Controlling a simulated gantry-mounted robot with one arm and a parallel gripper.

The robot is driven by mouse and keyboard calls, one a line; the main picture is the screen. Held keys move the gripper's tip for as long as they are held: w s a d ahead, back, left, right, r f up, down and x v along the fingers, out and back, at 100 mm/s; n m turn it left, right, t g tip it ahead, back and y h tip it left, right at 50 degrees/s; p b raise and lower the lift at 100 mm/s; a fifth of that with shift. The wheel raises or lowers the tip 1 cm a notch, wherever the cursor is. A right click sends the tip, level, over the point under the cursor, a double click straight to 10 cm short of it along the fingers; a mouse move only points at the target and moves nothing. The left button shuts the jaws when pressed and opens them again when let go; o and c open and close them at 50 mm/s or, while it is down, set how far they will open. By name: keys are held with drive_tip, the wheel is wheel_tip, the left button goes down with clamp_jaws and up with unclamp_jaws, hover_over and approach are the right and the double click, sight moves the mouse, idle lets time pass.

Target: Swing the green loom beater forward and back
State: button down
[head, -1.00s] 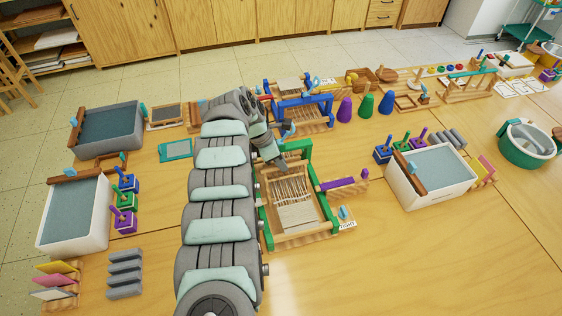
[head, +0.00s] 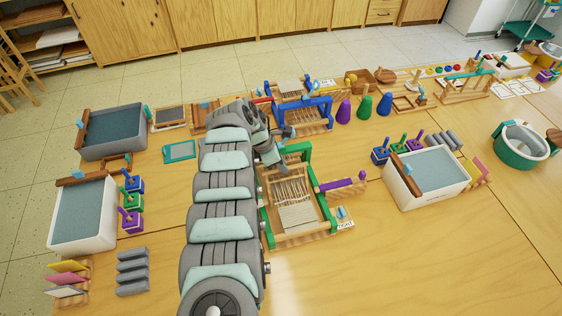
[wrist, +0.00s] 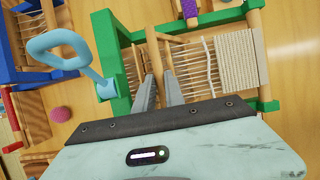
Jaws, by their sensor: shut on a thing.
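The green loom (head: 325,208) stands on the table right of my arm, with wooden rails, pale warp threads and a woven patch. Its upright green frame part (head: 297,149) is at the far end. My gripper (head: 276,164) is low at that end. In the wrist view, my gripper (wrist: 160,76) is shut on a wooden bar (wrist: 154,48) among the warp threads, apparently the beater. The green frame (wrist: 113,55) passes just left of the fingers and bears a light-blue loop (wrist: 62,50).
A blue loom (head: 303,104) stands close behind. Purple and green cones (head: 364,107) stand to its right. A purple-topped block (head: 338,184) lies right of the green loom. A white tray (head: 402,189) is farther right. The front right table is clear.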

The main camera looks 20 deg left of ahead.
drive_tip(key=shift+d+r+p, duration=0.25)
drive_tip(key=shift+r+p, duration=0.05)
drive_tip(key=shift+p, duration=1.2)
